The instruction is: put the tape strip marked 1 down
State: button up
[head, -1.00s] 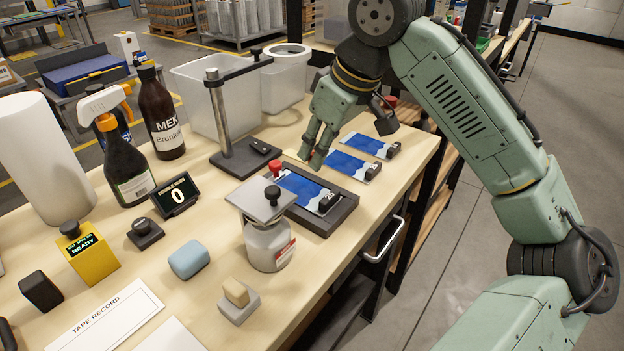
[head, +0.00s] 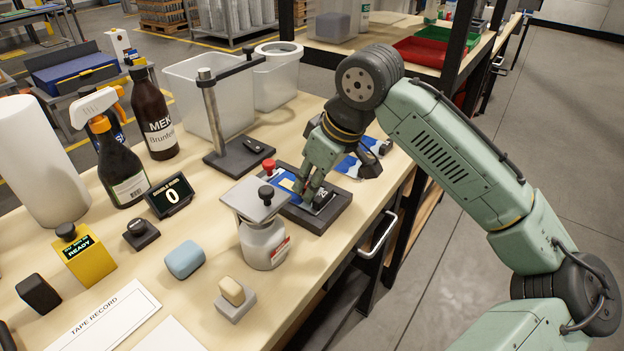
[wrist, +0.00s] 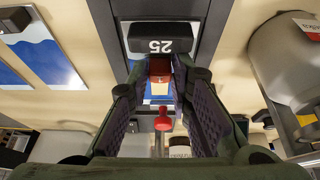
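The tape strip marked 1 (wrist: 160,88) shows in the wrist view as a pale yellow strip with a reddish-brown tab between my fingertips. My gripper (wrist: 160,68) appears shut on that tab. In the head view my gripper (head: 308,193) points down at the dark fixture (head: 316,225), and a bit of yellow strip (head: 287,184) shows beside the fingers over the blue-and-white panel (head: 282,198). A black block marked 25 (wrist: 158,40) sits at the panel's end. Whether the strip touches the panel is unclear.
A red knob (head: 268,166) stands at the fixture's far end. A lidded metal can (head: 264,243) stands close to its left. More blue panels (head: 346,166) lie behind my gripper.

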jog(key=o, duration=0.4)
jog(key=b+v, duration=0.2)
jog(key=v, duration=1)
jog(key=shift+r, duration=0.2)
